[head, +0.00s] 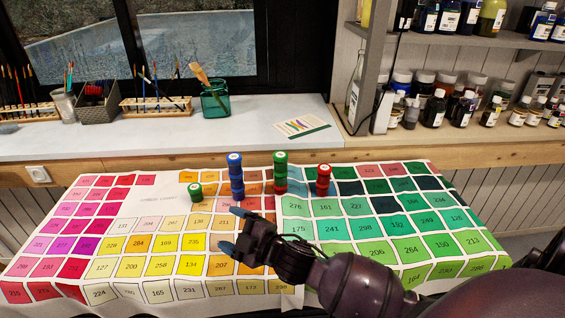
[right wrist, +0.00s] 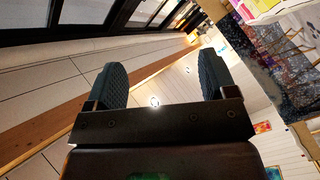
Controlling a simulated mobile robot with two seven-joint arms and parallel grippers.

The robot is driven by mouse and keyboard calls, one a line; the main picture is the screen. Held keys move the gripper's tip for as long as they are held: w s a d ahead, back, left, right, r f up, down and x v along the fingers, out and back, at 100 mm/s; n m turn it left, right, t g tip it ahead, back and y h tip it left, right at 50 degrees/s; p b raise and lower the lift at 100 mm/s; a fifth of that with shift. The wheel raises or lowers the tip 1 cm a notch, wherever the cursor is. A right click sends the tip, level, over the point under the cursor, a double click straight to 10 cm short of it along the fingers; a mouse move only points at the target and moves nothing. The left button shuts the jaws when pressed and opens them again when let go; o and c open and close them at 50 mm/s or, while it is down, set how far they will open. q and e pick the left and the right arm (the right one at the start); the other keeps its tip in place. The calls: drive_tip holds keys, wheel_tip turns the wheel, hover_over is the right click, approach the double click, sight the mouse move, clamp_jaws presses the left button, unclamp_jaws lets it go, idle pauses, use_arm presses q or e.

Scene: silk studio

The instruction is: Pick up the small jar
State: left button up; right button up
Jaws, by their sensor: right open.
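Small jars stand on the colour chart cloth (head: 150,205) in the head view. A single low green jar (head: 195,191) with a white-marked lid is at the left. Right of it are a tall blue stack (head: 236,180), a stack with green above red (head: 280,172), and a shorter red stack (head: 323,181). I cannot tell which one the task means. My right gripper (head: 234,231) is open and empty, nearer to me than the stacks and just below the blue one. Its two fingers also show in the right wrist view (right wrist: 162,82), with no jar between them. My left gripper is out of view.
A pale counter (head: 100,138) behind holds brush racks (head: 155,105), a green glass jar (head: 215,100) and a small card (head: 301,127). Shelves at the right hold many bottles (head: 434,108). The near left of the cloth is clear.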

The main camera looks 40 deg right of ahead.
drive_tip(key=w+a+r+n+g+y, duration=0.1)
drive_tip(key=w+a+r+n+y, duration=0.15)
drive_tip(key=r+n, duration=0.4)
drive_tip(key=w+a+r+n+g+y, duration=0.15)
drive_tip(key=w+r+n+y, duration=0.25)
drive_tip(key=n, duration=0.5)
drive_tip(key=m+g+h+p, duration=0.1)
drive_tip(key=m+g+h, duration=1.05)
drive_tip(key=m, duration=2.25)
approach(281, 155)
wheel_tip(281, 155, down, 3)
drive_tip(key=s+a+t+h, duration=0.1)
drive_tip(key=a+t+h, duration=0.1)
drive_tip(key=t+h, duration=0.1)
drive_tip(key=x, duration=0.4)
drive_tip(key=shift+s+a+f, duration=0.1)
drive_tip(key=shift+a, duration=0.05)
drive_tip(key=shift+w+f, duration=0.3)
drive_tip(key=shift+f, duration=0.3)
drive_tip(key=shift+b+x, duration=0.6)
drive_tip(key=shift+x, duration=1.75)
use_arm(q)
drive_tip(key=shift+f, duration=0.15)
use_arm(e)
drive_tip(key=shift+s+r, duration=0.1)
